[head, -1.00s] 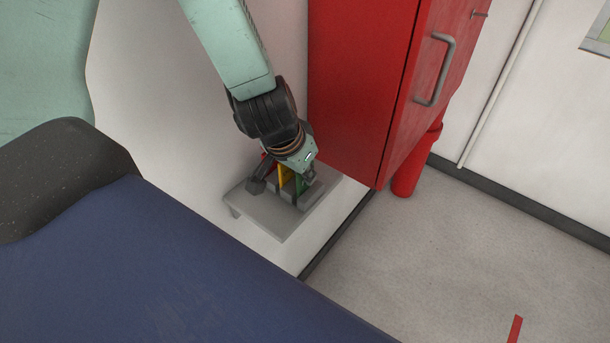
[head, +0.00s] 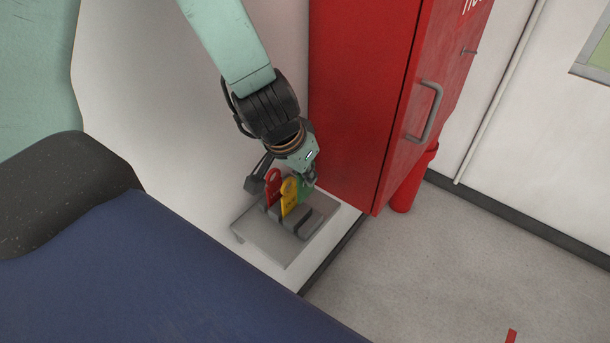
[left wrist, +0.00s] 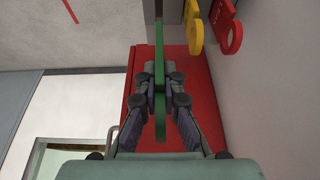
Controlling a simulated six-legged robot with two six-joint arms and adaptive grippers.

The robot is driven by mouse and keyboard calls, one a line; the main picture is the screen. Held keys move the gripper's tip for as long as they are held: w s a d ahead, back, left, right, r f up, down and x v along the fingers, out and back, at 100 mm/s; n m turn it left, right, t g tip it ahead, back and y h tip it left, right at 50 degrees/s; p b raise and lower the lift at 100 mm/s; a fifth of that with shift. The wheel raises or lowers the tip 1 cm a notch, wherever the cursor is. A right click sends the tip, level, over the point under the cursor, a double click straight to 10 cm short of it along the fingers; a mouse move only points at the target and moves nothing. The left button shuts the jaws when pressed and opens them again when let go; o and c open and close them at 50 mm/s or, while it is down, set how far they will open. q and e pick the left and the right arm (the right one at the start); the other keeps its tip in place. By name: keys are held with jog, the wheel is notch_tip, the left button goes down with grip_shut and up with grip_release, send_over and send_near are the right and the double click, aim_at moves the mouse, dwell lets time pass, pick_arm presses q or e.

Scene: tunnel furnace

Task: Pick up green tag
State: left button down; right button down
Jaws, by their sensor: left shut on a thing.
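The green tag (head: 303,190) is upright at the right end of a row of tags, partly hidden by my left gripper (head: 308,180). In the left wrist view the green tag (left wrist: 159,45) shows edge-on as a thin strip between the two fingers of my left gripper (left wrist: 159,84), which is shut on it. A yellow tag (head: 289,197) and a red tag (head: 272,186) stand beside it in a dark grey holder (head: 292,221). I cannot tell whether the green tag's lower end is clear of the holder. My right gripper is not in view.
The holder sits on a small grey shelf (head: 262,238) against the white wall. A red cabinet (head: 352,100) with a metal handle (head: 428,112) stands close to the right of my gripper. A red cylinder (head: 408,187) is beyond it. Open floor lies at the right.

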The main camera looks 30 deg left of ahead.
pick_arm(q)
jog(key=shift+w+r, duration=0.1)
jog(key=shift+r, duration=3.6)
jog(key=shift+s+r, duration=0.2)
jog(key=shift+r, duration=0.1)
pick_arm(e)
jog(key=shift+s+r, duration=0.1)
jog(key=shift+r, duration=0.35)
pick_arm(q)
jog(key=shift+w, duration=0.1)
jog(key=shift+s, duration=0.2)
